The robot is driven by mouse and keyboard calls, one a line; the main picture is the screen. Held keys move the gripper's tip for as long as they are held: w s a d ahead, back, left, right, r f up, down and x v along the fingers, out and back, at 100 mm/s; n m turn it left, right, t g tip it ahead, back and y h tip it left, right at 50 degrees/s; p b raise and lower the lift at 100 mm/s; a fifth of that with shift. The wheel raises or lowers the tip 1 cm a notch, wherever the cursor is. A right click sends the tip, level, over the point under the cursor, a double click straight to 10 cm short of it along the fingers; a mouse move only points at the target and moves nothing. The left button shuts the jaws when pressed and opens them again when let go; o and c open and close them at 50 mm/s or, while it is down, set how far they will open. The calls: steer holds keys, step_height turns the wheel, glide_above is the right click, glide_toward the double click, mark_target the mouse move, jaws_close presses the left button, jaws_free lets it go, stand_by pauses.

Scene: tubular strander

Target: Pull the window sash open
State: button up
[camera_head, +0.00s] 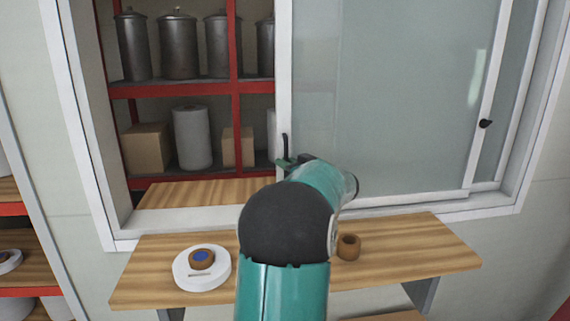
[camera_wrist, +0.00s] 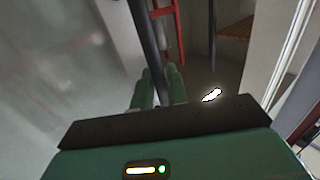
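The window sash (camera_head: 400,90) is a pale glass pane in a white frame, on the right of the window in the head view. Left of it the window is open, with shelves visible through the gap. A dark upright handle (camera_head: 285,146) stands on the sash's left edge. My gripper (camera_head: 293,161) is at the handle's lower part, partly hidden by my arm. In the wrist view the dark handle bar (camera_wrist: 143,35) runs between my two green fingers (camera_wrist: 158,90), which lie close against it on both sides. The contact faces are hidden.
A wooden ledge (camera_head: 420,252) runs below the window. On it are a white round dish (camera_head: 190,283) with a brown ring and a small brown cup (camera_head: 348,247). Red shelves (camera_head: 180,89) behind the opening hold metal canisters and boxes. A second dark knob (camera_head: 485,123) is at the right.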

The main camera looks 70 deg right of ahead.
steer(key=shift+s, duration=0.1)
steer(key=v, duration=1.3)
steer(key=shift+s+a, duration=0.2)
steer(key=shift+s, duration=0.05)
